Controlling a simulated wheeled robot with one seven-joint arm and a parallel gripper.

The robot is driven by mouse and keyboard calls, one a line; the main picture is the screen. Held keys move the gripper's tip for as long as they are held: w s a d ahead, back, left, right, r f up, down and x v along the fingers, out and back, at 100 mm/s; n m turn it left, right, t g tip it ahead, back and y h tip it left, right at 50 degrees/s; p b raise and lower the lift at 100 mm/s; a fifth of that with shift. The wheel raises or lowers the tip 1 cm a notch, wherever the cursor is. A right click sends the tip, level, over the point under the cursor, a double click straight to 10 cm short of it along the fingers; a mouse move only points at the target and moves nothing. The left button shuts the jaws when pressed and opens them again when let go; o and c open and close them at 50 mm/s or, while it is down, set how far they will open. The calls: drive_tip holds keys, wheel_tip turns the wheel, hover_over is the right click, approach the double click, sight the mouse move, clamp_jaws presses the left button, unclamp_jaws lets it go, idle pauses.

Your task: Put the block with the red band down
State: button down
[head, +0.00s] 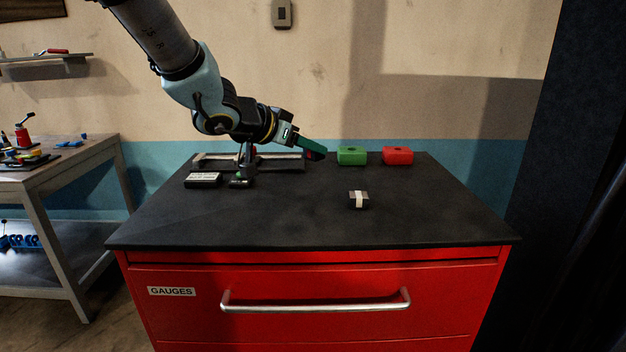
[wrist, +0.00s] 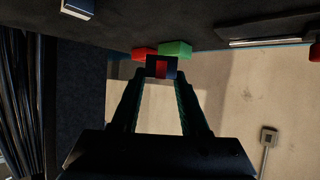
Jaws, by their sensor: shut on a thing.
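My gripper (head: 314,151) is shut on the block with the red band and holds it above the far part of the black cabinet top (head: 290,215). In the wrist view my gripper (wrist: 161,72) has the dark block with its red band (wrist: 162,69) between its fingertips. In the head view the fingers mostly hide this block. A dark block with a white band (head: 358,200) stands on the top, nearer and to the right. It also shows at the upper left of the wrist view (wrist: 78,8).
A green box (head: 352,156) and a red box (head: 397,156) stand at the back, right of my gripper. A labelled dark block (head: 203,180), a small gauge-like stand (head: 241,180) and a grey frame (head: 204,161) are at the back left. The front and right are clear.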

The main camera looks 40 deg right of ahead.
sight(309, 192)
drive_tip(key=shift+f, duration=3.6)
drive_tip(key=shift+f, duration=0.15)
drive_tip(key=shift+c, duration=2.1)
unclamp_jaws()
